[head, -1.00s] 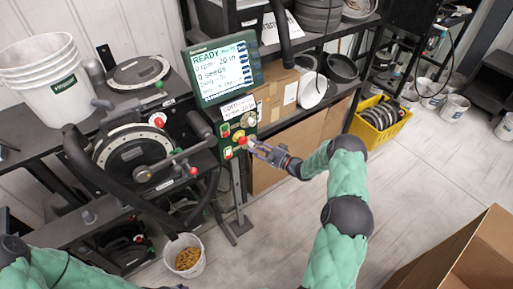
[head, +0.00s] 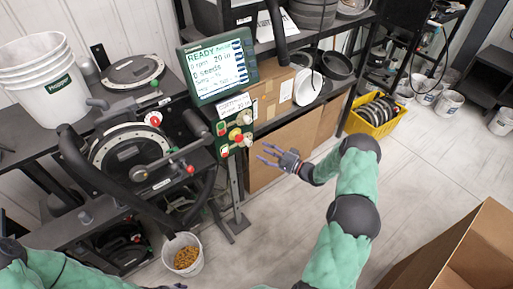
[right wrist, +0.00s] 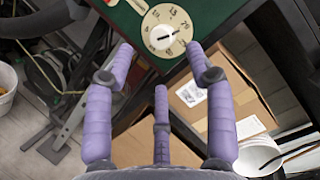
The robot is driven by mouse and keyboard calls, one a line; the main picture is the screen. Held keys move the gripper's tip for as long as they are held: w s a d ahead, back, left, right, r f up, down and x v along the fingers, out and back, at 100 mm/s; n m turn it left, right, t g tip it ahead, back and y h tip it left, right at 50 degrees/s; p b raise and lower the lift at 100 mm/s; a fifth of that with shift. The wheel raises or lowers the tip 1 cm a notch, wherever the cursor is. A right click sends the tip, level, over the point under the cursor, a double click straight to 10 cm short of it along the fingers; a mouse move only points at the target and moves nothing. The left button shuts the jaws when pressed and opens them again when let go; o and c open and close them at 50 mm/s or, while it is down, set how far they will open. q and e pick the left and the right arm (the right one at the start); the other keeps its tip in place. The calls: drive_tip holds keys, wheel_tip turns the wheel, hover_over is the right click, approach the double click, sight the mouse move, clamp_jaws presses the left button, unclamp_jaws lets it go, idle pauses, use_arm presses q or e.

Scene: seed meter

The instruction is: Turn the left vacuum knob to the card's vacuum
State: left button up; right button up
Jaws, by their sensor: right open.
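The green control box (head: 236,135) under the screen carries a pale knob (head: 244,117) above, another pale knob at its lower right edge (head: 248,140), a red button (head: 235,133) and more small controls. I cannot tell for certain which is the left vacuum knob. A white card (head: 234,105) hangs above them; its small print seems to include 20. My right gripper (head: 264,155) is open, empty and apart from the box, right of the lower knob. In the right wrist view my right gripper (right wrist: 160,55) spreads its fingers below a cream numbered dial (right wrist: 167,30). My left gripper is not visible.
The screen (head: 219,66) reads READY, 0 rpm, about 20 in, 0 seeds. The seed meter disc (head: 125,152) and a black hose lie left of the box. Cardboard boxes (head: 285,145) stand behind my gripper.

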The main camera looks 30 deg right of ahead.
drive_tip(key=v, duration=0.5)
drive_tip(key=shift+a, duration=0.1)
drive_tip(key=n+g+h+b, duration=0.3)
drive_tip(key=n+h+b, duration=0.4)
drive_tip(key=n+b, duration=0.8)
approach(250, 144)
drive_tip(key=w+f, duration=0.1)
drive_tip(key=w, duration=0.1)
drive_tip(key=w+f+n+b, duration=0.1)
drive_tip(key=w, duration=0.1)
drive_tip(key=w+f+n, duration=0.1)
drive_tip(key=w, duration=0.2)
drive_tip(key=shift+w+a+f, duration=0.1)
drive_tip(key=shift+a, duration=0.25)
drive_tip(key=shift+w+f+b, duration=0.15)
drive_tip(key=shift+w+b, duration=0.15)
drive_tip(key=shift+w, duration=0.25)
